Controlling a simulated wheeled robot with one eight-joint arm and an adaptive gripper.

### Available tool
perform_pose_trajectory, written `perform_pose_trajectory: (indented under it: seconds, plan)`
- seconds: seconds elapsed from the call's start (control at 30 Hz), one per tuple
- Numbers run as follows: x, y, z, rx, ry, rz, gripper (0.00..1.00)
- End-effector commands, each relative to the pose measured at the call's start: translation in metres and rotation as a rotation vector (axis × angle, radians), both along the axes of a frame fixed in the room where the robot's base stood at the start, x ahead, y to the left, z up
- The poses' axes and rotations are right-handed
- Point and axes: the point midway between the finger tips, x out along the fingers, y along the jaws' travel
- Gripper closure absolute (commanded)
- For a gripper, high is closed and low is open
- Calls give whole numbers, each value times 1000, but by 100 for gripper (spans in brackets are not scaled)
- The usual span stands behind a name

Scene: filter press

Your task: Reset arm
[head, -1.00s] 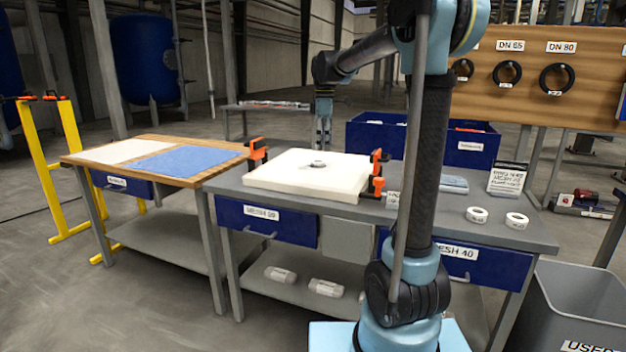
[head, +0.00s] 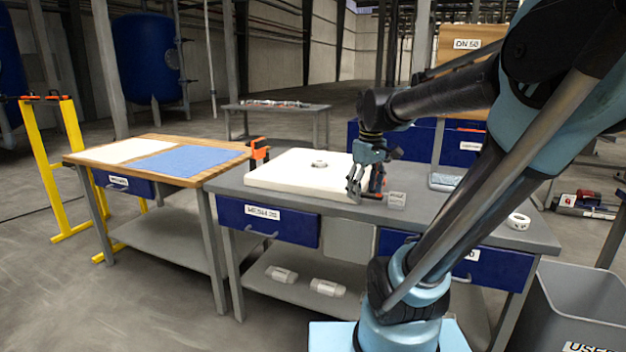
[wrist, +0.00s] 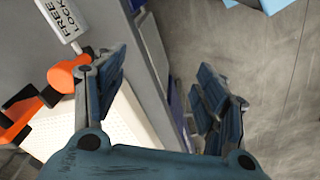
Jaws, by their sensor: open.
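My gripper (head: 358,190) hangs from my arm at the front right corner of the white block (head: 290,172) on the grey workbench. In the wrist view my gripper (wrist: 160,90) shows its two fingers spread apart with nothing between them. An orange and black clamp (wrist: 45,85) lies just left of the left finger, with a tag reading FREE LOCK (wrist: 60,15) beside it. The same clamp (head: 378,180) is partly hidden by my gripper in the head view. A small ring (head: 320,163) lies on the white block.
The grey workbench (head: 228,180) joins a wooden table (head: 190,180) with white and blue sheets at left. A second orange clamp (head: 259,150) stands at the block's left. A white roll (head: 518,221) lies at right. A grey bin (head: 580,300) stands front right.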

Motion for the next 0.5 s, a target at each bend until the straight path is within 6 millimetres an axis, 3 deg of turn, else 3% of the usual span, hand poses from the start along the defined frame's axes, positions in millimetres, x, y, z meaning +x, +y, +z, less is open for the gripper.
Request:
perform_pose_trajectory:
  seconds: [0.2, 0.5]
  plan:
    - [-54, -17, -45, 25, -25, -210, 34]
    - [-114, -32, -111, 62, -57, -483, 34]
